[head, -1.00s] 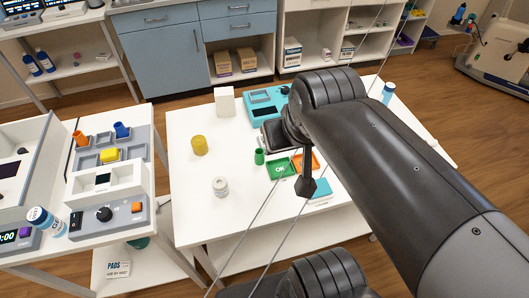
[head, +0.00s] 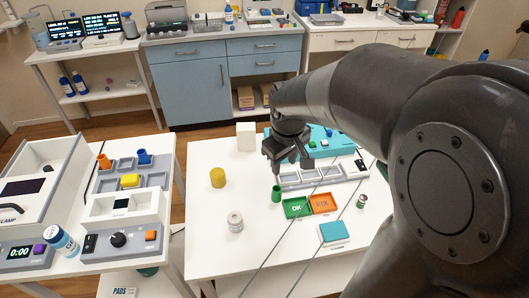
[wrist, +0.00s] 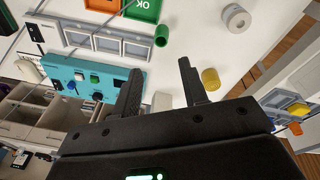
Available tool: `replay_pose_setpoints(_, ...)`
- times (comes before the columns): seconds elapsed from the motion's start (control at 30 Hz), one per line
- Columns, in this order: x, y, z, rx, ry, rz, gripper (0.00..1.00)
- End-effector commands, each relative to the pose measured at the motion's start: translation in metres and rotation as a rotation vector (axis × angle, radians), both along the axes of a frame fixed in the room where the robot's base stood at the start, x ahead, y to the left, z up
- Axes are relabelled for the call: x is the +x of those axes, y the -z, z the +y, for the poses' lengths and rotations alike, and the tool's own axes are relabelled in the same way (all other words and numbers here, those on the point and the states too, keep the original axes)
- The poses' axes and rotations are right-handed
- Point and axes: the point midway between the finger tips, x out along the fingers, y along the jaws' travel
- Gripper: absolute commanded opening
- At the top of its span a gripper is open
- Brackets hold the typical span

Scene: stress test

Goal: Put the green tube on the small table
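The green tube (head: 277,194) stands on the white table (head: 213,238) in front of me, beside the green OK tray (head: 297,207). It also shows in the wrist view (wrist: 161,36), beyond my fingertips. My gripper (head: 290,160) is above the far part of this table, apart from the tube. In the wrist view my gripper's two fingers (wrist: 159,72) are spread with nothing between them. I cannot tell which table is meant by the small table; another white table (head: 100,262) stands at the left.
An orange FIX tray (head: 322,203), a grey-white rack (head: 315,176), a yellow cylinder (head: 217,178), a white cylinder (head: 235,222), a white block (head: 245,137) and a teal box (head: 333,233) are on the middle table. Its left front is mostly clear. Devices crowd the left table.

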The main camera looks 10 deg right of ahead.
Motion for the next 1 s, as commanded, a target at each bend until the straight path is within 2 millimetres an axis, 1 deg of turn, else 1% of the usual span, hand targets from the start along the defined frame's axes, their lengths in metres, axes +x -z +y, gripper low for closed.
replay_pose_setpoints(0.03,0.010,0.013,0.000,-0.005,-0.029,0.029,0.40)
replay_pose_setpoints(0.1,0.021,0.028,0.001,-0.010,-0.072,0.060,0.40)
replay_pose_setpoints(0.2,0.033,0.047,0.002,-0.014,-0.124,0.095,0.40)
replay_pose_setpoints(0.3,0.041,0.062,0.003,-0.016,-0.162,0.120,0.40)
replay_pose_setpoints(0.47,0.047,0.074,0.003,-0.018,-0.189,0.138,0.40)
replay_pose_setpoints(0.57,0.047,0.087,0.003,-0.017,-0.193,0.142,0.40)
replay_pose_setpoints(0.7,0.048,0.110,0.002,-0.017,-0.191,0.140,0.40)
replay_pose_setpoints(0.8,0.048,0.122,0.002,-0.016,-0.191,0.139,0.40)
replay_pose_setpoints(1.0,0.049,0.135,0.002,-0.016,-0.191,0.139,0.40)
